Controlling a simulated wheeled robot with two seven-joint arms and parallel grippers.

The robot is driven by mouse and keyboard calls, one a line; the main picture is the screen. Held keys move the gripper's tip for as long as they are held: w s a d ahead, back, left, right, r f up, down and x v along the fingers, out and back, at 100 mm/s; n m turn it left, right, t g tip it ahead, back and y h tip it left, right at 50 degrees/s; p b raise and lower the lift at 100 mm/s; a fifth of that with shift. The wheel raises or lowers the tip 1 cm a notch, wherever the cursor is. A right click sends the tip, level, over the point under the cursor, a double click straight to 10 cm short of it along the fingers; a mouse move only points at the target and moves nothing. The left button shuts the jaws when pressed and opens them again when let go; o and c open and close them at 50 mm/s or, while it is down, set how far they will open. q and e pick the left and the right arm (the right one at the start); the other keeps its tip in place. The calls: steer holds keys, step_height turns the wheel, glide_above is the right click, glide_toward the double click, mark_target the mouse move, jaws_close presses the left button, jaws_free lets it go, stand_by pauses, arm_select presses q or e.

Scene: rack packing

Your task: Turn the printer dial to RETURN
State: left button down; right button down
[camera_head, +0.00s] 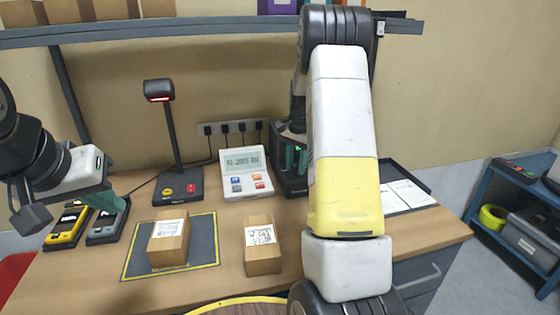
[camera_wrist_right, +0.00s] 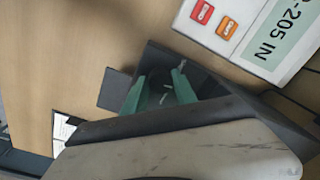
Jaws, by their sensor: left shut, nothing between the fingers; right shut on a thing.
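The dark printer (camera_head: 288,184) stands on the table behind my right arm, just right of the display unit. My right gripper (camera_head: 296,158) is at the printer, its green fingers pointing at it. In the right wrist view the fingers (camera_wrist_right: 160,90) stand slightly apart, shut around the dark dial (camera_wrist_right: 161,87) in the printer's recess. Small pale marks show there, but I cannot read the dial's setting. My left gripper (camera_head: 108,200) is shut and empty above the handheld devices at the left.
A display unit (camera_head: 246,157) with coloured buttons stands left of the printer. One carton (camera_head: 168,240) lies on the dark mat (camera_head: 205,232), another (camera_head: 262,248) on the bare table. A scanner stand (camera_head: 178,187) is behind. A tray with papers (camera_head: 408,192) is at the right.

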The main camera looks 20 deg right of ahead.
mark_target(296, 167)
steer(key=shift+m, duration=0.5)
steer(key=c, duration=1)
jaws_free()
steer(key=shift+r, duration=0.1)
step_height(296, 167, up, 7)
steer(key=shift+s, duration=0.1)
steer(key=shift+d+r, duration=0.1)
steer(key=shift+r, duration=0.2)
